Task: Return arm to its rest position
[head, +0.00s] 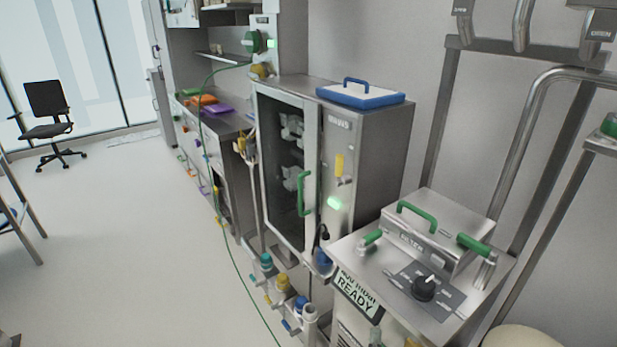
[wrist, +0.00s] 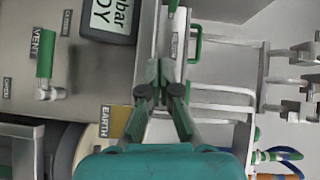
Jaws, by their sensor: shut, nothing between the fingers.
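My gripper (wrist: 163,72) shows at the bottom middle of the wrist view, with its teal body low in the picture and its dark green fingers pointing up. The fingers are shut and hold nothing. Behind them is the steel front of a machine, and I cannot tell how far apart they are. My gripper and arm do not show in the head view. The rest position itself cannot be made out in either view.
In the head view, a filter machine (head: 446,235) with green handles stands front right, beside a steel cabinet (head: 375,150) with a glass door. A green-handled vent valve (wrist: 45,60) and metal bars (wrist: 222,95) flank my gripper. The floor (head: 110,240) at left is largely clear.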

